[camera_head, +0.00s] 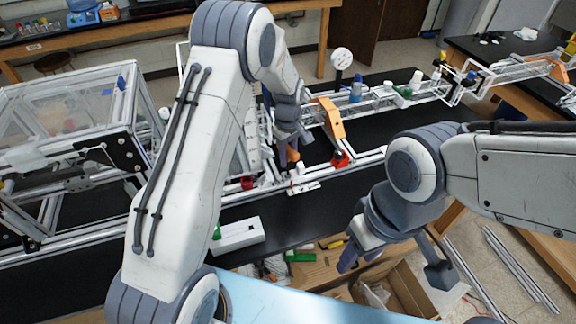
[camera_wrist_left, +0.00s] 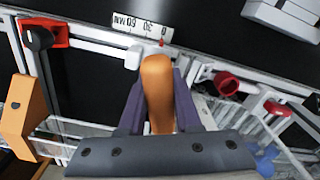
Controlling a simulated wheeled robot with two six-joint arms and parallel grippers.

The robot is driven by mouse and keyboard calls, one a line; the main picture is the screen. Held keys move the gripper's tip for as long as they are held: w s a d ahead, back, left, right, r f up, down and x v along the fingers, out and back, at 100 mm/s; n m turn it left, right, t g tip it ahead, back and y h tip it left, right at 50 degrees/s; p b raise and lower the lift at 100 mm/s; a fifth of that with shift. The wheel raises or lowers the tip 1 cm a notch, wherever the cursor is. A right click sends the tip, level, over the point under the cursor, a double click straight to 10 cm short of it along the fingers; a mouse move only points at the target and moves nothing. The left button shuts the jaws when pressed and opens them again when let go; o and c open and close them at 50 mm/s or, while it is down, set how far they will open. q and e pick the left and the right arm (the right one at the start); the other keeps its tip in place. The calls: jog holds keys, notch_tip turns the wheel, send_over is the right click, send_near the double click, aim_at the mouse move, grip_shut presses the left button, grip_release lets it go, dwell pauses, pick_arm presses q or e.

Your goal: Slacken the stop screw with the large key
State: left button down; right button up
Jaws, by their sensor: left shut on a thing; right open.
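My left gripper (camera_head: 289,143) is shut on an orange handle, which I take to be the large key (camera_wrist_left: 157,90); it stands between the purple fingers in the left wrist view. Its working end is hidden, so I cannot tell whether it touches a screw. Beyond the handle is a white scale plate (camera_wrist_left: 143,26) marked in MM, on the rail. A red block with a dark knob (camera_wrist_left: 38,38) sits on the frame; it also shows in the head view (camera_head: 340,158). I cannot tell which part is the stop screw. My right gripper (camera_head: 354,252) is open and empty, over the front right.
A red ring (camera_wrist_left: 225,82) sits on the rail, and an orange bracket (camera_head: 331,122) stands on the frame. A clear-walled enclosure (camera_head: 70,110) stands at left. A white block (camera_head: 238,235) lies on the black bench front. An open cardboard box (camera_head: 405,290) is below my right gripper.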

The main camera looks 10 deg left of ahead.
pick_arm(q)
jog(key=shift+n, duration=1)
jog(key=shift+n, duration=1.5)
jog(key=shift+n+p, duration=0.3)
jog(key=shift+n, duration=1.2)
jog(key=n, duration=0.3)
